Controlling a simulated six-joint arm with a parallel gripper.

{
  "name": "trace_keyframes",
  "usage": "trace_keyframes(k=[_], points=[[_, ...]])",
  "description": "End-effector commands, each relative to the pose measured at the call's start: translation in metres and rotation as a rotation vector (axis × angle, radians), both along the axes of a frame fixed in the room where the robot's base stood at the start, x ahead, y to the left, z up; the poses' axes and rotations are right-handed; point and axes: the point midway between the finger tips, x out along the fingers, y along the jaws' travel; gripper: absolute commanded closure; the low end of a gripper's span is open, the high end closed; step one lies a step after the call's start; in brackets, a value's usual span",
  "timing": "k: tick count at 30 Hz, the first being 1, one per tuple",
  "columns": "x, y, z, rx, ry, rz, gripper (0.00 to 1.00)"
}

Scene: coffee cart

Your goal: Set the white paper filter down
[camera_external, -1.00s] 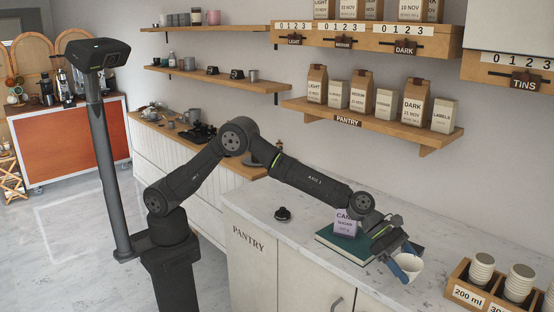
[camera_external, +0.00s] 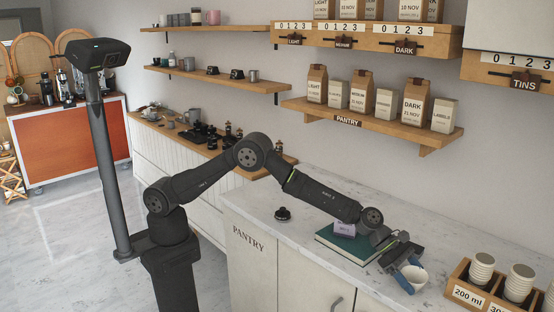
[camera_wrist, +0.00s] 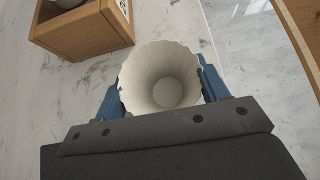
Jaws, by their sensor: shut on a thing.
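The white paper filter (camera_wrist: 160,75) is a fluted cup, seen open end toward the camera in the wrist view. My gripper (camera_wrist: 160,95) is shut on it, with a blue finger on each side. In the external view the filter (camera_external: 416,275) is at the end of my gripper (camera_external: 408,278), low at the front part of the marble counter (camera_external: 300,215). It is close to the counter top; I cannot tell whether it touches. Part of its near side is hidden by the gripper.
A dark green book (camera_external: 345,243) with a purple-grey box (camera_external: 345,230) on it lies left of the gripper. A wooden holder (camera_external: 470,293) with stacked cups stands to the right. A small black lid-like object (camera_external: 283,214) lies farther left. The counter's front edge is close.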

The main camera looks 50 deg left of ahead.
Motion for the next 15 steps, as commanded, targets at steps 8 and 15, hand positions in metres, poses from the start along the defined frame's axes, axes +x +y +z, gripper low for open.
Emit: trace_keyframes(k=[8, 15], points=[[-0.0001, 0.0000, -0.0025, 0.001, 0.000, 0.000, 0.11], [0.0000, 0.0000, -0.0005, 0.000, 0.000, 0.000, 0.11]])
